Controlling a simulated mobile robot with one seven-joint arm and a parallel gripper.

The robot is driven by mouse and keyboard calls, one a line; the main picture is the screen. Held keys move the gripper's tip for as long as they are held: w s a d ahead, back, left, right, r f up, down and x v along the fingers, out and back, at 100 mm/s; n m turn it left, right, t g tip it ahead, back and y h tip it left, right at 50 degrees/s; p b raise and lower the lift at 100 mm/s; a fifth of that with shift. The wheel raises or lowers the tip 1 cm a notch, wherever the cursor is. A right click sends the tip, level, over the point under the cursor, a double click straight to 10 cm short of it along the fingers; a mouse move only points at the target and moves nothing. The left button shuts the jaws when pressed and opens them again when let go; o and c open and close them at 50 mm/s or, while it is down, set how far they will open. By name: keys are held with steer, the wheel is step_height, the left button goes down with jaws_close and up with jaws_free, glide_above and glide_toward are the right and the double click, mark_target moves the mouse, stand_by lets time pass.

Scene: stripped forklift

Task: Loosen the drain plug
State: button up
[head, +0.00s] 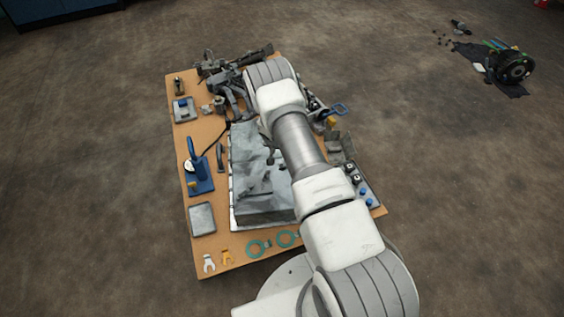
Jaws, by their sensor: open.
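My white arm reaches from the bottom right over a tan workbench (181,136). Its far end bends down at the back of the bench, beside dark grey metal parts. I cannot make out my gripper; the arm and the clutter there hide it. A large grey metal block (250,160) sits in a shallow tray (232,205) in the middle of the bench, partly covered by my arm. Small dark parts show on the block near the arm. I cannot tell which, if any, is the drain plug.
On the bench's left stand a blue tool (200,178) and a grey flat tray (202,219). Green rings (257,248) lie at the front. A dark machine part (513,68) lies on a floor mat.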

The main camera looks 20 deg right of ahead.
steer(key=b+x, duration=0.5)
steer(key=x, duration=0.7)
steer(key=shift+w+f, duration=0.1)
steer(key=shift+f, duration=0.1)
jaws_close()
